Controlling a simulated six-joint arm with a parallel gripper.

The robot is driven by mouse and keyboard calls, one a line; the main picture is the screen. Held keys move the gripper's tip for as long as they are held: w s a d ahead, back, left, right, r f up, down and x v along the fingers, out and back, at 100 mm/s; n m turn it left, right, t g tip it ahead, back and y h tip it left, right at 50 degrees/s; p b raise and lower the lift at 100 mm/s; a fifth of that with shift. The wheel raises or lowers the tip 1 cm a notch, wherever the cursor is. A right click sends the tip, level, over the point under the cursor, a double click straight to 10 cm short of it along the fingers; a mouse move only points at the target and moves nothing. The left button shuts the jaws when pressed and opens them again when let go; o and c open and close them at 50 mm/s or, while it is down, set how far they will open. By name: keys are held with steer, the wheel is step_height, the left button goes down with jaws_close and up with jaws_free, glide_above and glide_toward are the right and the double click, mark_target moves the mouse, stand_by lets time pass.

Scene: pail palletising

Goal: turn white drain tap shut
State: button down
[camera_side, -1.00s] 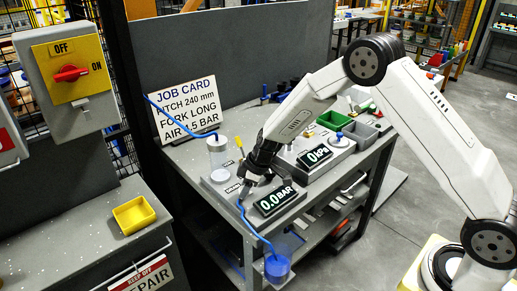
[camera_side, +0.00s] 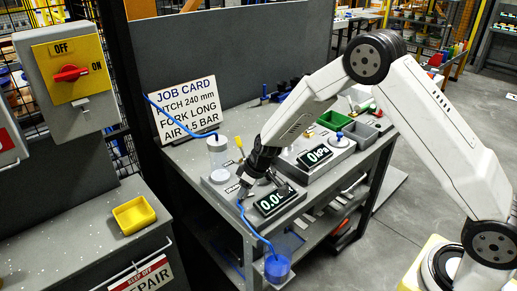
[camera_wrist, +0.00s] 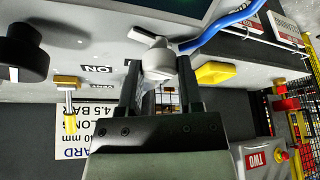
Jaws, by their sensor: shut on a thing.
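In the wrist view the white drain tap (camera_wrist: 155,60) sits between the two fingertips of my gripper (camera_wrist: 158,78), which is shut on it. A blue hose (camera_wrist: 215,27) runs close beside the tap. In the side view my gripper (camera_side: 250,181) is low over the front of the grey bench unit, and it hides the tap. The blue hose (camera_side: 256,234) there runs from near my fingers down over the bench edge to a blue-tinted clear container (camera_side: 277,269).
A pressure display (camera_side: 268,203) stands right of my gripper, partly covered. A kPa display (camera_side: 314,156) is farther back. A clear cylinder (camera_side: 218,152) stands behind left. A yellow bin (camera_side: 134,214) is on the left bench. The job card (camera_side: 187,108) stands at the back.

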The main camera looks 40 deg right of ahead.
steer(key=shift+a+m+h, duration=0.1)
steer(key=shift+m+h, duration=0.6)
steer(key=shift+m, duration=1.1)
steer(key=shift+a+m+h, duration=0.1)
steer(key=shift+m+h, duration=0.6)
steer(key=shift+m, duration=1.1)
steer(key=shift+m+g+h, duration=0.25)
steer(key=shift+m+h, duration=0.35)
steer(key=shift+m, duration=1.1)
steer(key=shift+m+g+h, duration=0.25)
steer(key=shift+m+h, duration=0.35)
steer(key=shift+m, duration=1.1)
steer(key=shift+c, duration=1.3)
jaws_free()
steer(key=shift+r, duration=0.1)
steer(key=v, duration=0.7)
steer(key=shift+r, duration=0.25)
